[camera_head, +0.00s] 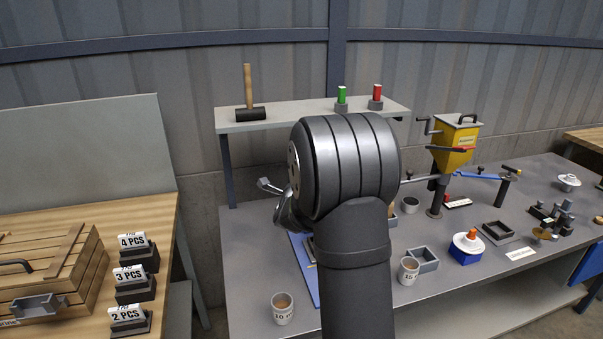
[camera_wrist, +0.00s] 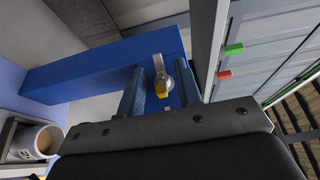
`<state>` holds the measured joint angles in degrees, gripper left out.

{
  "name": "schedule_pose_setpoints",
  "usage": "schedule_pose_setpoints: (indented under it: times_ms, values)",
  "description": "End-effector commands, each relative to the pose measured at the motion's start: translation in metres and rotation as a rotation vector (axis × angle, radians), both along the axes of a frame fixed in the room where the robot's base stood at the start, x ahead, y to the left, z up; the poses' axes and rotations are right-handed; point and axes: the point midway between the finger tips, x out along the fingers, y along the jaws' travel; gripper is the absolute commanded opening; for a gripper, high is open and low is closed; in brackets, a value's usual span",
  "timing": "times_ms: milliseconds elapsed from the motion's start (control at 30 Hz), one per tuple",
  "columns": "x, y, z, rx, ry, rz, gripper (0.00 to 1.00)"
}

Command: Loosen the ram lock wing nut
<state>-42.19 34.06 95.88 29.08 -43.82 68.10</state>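In the wrist view, a small metal fitting with a yellow tip, apparently the wing nut (camera_wrist: 160,76), sits on a blue beam (camera_wrist: 85,68). My gripper (camera_wrist: 160,82) points at it, with one finger on each side. The fingers are apart, and a gap shows between the fitting and each finger, so I see no grip on it. How far the fingertips are from it in depth is unclear. In the head view my arm hides the wing nut and most of the gripper.
A grey bench (camera_head: 465,255) carries cups (camera_head: 283,308), a yellow hopper (camera_head: 455,145) and small trays. A wooden crate (camera_head: 50,275) stands left.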

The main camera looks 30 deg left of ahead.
Motion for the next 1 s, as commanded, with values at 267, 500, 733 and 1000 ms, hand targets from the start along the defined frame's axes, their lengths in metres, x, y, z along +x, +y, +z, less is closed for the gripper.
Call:
schedule_pose_setpoints:
  times_ms: [267, 500, 733, 1000]
  values:
    - [-0.0003, -0.0003, 0.0, 0.0, 0.0, 0.0, 0.0]
    - [0.0002, -0.0013, 0.0003, -0.002, 0.003, -0.003, 0.0]
    - [0.0017, -0.0031, 0.0027, -0.076, 0.08, -0.012, 0.0]
    - [0.003, -0.0051, 0.0031, -0.175, 0.177, -0.018, 0.0]
